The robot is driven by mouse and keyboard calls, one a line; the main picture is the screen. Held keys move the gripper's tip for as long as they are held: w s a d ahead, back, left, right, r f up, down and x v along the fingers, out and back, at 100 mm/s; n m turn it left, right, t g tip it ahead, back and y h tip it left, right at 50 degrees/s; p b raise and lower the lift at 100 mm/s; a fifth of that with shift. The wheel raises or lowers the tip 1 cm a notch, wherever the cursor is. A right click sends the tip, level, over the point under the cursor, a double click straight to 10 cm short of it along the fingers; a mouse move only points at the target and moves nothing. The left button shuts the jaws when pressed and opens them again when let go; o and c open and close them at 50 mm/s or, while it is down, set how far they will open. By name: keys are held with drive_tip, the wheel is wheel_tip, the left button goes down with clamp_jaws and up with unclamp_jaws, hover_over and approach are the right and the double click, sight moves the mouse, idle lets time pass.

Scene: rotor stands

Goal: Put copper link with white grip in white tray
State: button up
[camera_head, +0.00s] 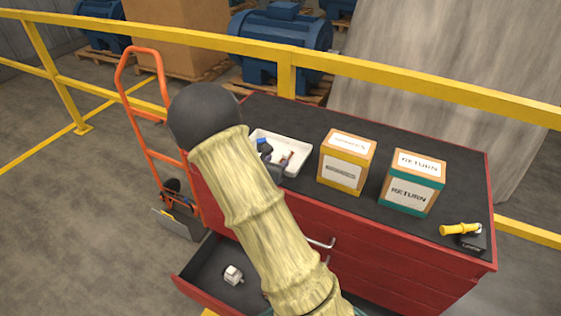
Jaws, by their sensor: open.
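The white tray (301,145) stands on the dark top of the red cabinet, left of the boxes. In it lies a small copper-brown piece (287,158), which looks like the copper link; its white grip is hard to tell against the white tray. A small blue piece (263,145) shows at the tray's left side. My gripper (275,172) shows only in part as a dark shape at the tray's near edge, open, beside the copper piece. My arm hides the rest of it and the tray's near left corner.
An orange-teal box (411,189) and a yellow box (345,170) stand right of the tray. A yellow-handled tool (461,230) lies at the right end. A lower drawer (205,272) is open with a small white piece (233,275) inside. A yellow rail (400,83) runs behind.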

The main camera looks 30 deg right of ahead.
drive_tip(key=b+v, duration=0.1)
drive_tip(key=v, duration=0.5)
idle(0.4)
drive_tip(key=s+f+m+g+y, duration=0.2)
drive_tip(key=s+m+g+y, duration=0.35)
drive_tip(key=s+m, duration=0.85)
drive_tip(key=s+a+r+m+y, duration=0.3)
drive_tip(key=s+a+m+y, duration=0.2)
drive_tip(key=a+m, duration=0.3)
drive_tip(key=m, duration=0.3)
drive_tip(key=shift+a+r+m, duration=0.2)
drive_tip(key=shift+a+m, duration=0.1)
drive_tip(key=shift+a, duration=0.05)
